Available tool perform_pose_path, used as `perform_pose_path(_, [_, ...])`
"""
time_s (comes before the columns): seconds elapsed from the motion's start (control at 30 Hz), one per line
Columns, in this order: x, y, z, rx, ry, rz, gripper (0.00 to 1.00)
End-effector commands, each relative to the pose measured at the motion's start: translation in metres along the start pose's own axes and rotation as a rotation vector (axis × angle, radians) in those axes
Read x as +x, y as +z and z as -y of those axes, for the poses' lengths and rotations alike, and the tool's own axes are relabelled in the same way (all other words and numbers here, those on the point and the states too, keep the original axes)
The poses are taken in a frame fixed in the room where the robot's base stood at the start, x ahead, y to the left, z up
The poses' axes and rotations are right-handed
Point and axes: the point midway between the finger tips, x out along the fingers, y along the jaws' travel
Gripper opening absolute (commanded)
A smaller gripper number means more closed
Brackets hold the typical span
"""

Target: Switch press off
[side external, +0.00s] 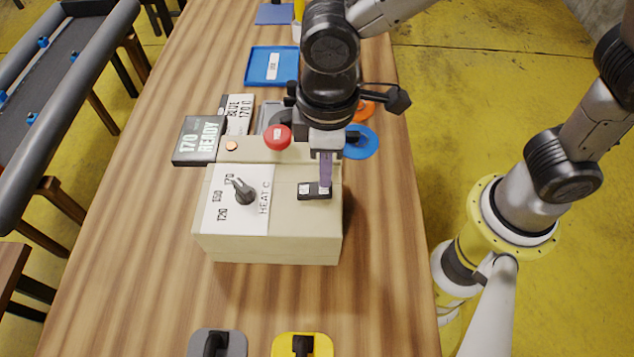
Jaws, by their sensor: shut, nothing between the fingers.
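The press (290,240) is a beige box on the wooden table. Its white panel has a black heat dial (244,192) marked 120, 150 and 170, with the pointer toward 170. A small black switch (309,191) sits on the top right of the box. My gripper (325,188) points down with its purple fingers shut and empty, its tips at the right part of the switch. Whether they touch it, and which way the switch is set, I cannot tell. A display (199,140) behind the box reads "170 READY".
A red button (277,137) and a small orange light (231,146) are behind the box. A blue disc (362,142) lies to the right and a blue tray (268,68) farther back. Grey (232,340) and yellow (318,343) handled pieces lie at the front. Table left of the box is clear.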

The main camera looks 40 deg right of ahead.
Motion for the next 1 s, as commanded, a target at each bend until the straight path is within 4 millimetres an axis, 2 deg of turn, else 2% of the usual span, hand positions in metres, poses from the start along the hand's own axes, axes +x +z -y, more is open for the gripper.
perform_pose_path(1.0, [0.019, 0.000, 0.000, 0.000, 0.000, 0.002, 0.00])
